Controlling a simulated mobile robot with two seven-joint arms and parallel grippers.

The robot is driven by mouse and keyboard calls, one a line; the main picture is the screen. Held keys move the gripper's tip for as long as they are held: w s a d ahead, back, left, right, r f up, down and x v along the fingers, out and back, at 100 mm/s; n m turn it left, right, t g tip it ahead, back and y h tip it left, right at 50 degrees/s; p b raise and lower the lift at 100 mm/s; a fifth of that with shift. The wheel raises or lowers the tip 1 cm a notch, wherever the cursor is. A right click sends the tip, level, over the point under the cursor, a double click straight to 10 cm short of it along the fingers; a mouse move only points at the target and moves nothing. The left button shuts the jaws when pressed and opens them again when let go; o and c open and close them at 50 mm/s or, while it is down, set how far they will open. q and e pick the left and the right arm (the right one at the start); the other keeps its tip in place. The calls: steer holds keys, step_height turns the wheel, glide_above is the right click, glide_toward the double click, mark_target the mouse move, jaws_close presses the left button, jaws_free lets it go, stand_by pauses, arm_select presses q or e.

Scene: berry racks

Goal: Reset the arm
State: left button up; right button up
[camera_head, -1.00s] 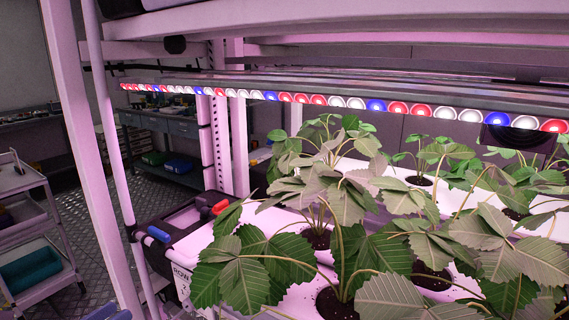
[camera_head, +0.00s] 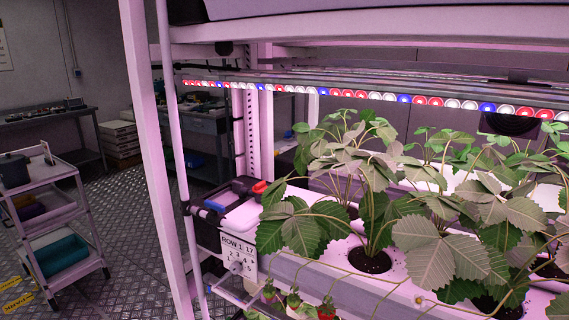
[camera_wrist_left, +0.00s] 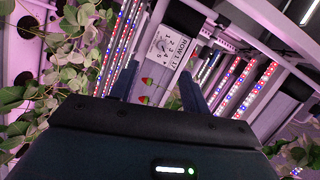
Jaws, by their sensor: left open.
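My left gripper (camera_wrist_left: 158,74) shows only in the left wrist view. Its two dark fingers stand apart, with no object held between them. Beyond the fingers are the white row sign (camera_wrist_left: 168,48) and two small red berries (camera_wrist_left: 147,82). No arm or gripper of mine can be made out in the head view, and my right gripper is in neither view.
The rack's trough (camera_head: 345,283) with strawberry plants (camera_head: 370,215) fills the right of the head view. Several berries (camera_head: 326,309) hang at its front. An upright post (camera_head: 150,150) stands left of it. A cart (camera_head: 82,215) stands farther left, with open floor (camera_head: 125,220) between.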

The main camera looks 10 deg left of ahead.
arm_select(q)
steer(key=s+d+f+n+g+h, duration=0.1)
steer(key=s+d+f+n+g, duration=0.2)
steer(key=d+f+n, duration=0.2)
steer(key=s+d+f+n+g+h+p, duration=0.1)
steer(key=s+d+f+n+g, duration=0.2)
steer(key=d+f+n, duration=0.2)
steer(key=d+n, duration=0.3)
steer(key=d, duration=0.3)
steer(key=shift+s+d+f+n, duration=0.2)
steer(key=shift+s+f+n, duration=0.1)
steer(key=shift+s+n, duration=0.1)
